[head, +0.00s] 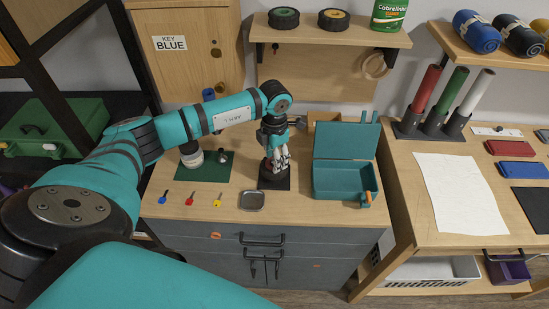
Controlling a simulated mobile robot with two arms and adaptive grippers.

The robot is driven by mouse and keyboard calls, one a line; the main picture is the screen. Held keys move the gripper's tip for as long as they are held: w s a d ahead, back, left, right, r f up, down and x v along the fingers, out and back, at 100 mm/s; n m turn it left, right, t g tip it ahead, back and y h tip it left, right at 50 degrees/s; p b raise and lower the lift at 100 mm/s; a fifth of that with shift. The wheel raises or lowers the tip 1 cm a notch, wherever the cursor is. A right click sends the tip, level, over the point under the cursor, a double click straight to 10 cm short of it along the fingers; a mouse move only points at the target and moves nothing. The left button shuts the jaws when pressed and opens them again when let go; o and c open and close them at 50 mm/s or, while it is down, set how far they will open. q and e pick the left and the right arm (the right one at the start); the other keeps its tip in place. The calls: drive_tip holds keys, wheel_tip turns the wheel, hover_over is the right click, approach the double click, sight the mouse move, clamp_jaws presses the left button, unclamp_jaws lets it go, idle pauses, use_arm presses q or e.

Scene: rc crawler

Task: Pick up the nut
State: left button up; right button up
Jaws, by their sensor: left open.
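My left gripper (278,164) points down over a small black mat or base (268,182) on the wooden worktop. It is open, with its pale fingers low and close to that black surface. I cannot make out a nut for certain; it may be hidden behind or under the fingers, or be too small to tell. A small grey square dish (252,200) sits on the worktop in front of the gripper, and I see nothing clear in it. My right gripper is not in view.
An open teal box (345,195) stands right of the gripper. A green mat (205,175) with a pale round object (192,158) lies to the left. Blue, red and yellow keys (190,198) lie along the front. A shelf (335,41) hangs above.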

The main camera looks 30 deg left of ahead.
use_arm(q)
drive_tip(key=c, duration=0.8)
drive_tip(key=shift+c, duration=0.2)
